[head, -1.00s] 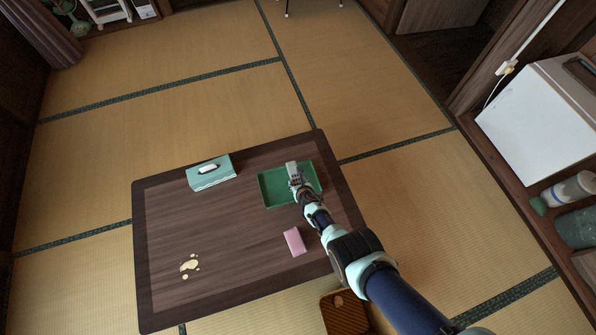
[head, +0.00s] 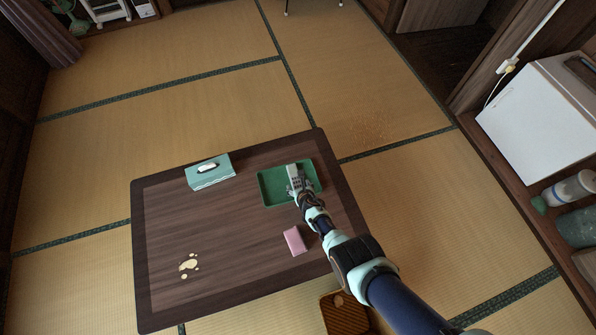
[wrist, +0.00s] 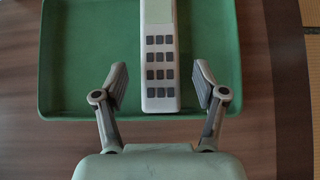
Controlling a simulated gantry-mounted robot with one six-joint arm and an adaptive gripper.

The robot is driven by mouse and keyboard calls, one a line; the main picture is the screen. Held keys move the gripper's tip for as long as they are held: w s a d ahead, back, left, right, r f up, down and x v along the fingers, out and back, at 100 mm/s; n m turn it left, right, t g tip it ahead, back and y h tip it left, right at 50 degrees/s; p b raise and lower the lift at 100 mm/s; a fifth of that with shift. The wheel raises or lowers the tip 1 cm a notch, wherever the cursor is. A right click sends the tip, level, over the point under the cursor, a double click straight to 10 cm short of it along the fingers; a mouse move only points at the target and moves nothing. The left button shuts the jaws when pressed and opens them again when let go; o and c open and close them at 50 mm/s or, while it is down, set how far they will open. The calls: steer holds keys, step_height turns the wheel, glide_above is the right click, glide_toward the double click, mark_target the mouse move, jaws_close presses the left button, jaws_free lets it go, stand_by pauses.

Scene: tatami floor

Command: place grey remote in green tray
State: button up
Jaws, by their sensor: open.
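The grey remote (wrist: 160,62), with dark keys and a pale green screen, lies within the green tray (wrist: 68,60) in the wrist view, its near end close to the tray's near wall. In the head view the remote (head: 293,172) shows just beyond my gripper (head: 299,188), inside the green tray (head: 272,187) on the table. My gripper (wrist: 160,82) is open, with one finger on each side of the remote and a visible gap on both sides. The remote's far end is cut off in the wrist view.
The dark wooden table (head: 225,235) also holds a teal tissue box (head: 210,173) to the left of the tray, a pink block (head: 295,241) nearer my arm, and pale spots (head: 188,265) at the lower left. The middle of the table is clear.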

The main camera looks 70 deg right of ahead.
steer(key=p+v, duration=0.9)
steer(key=v, duration=0.1)
steer(key=shift+a+r, duration=0.1)
steer(key=shift+r, duration=0.05)
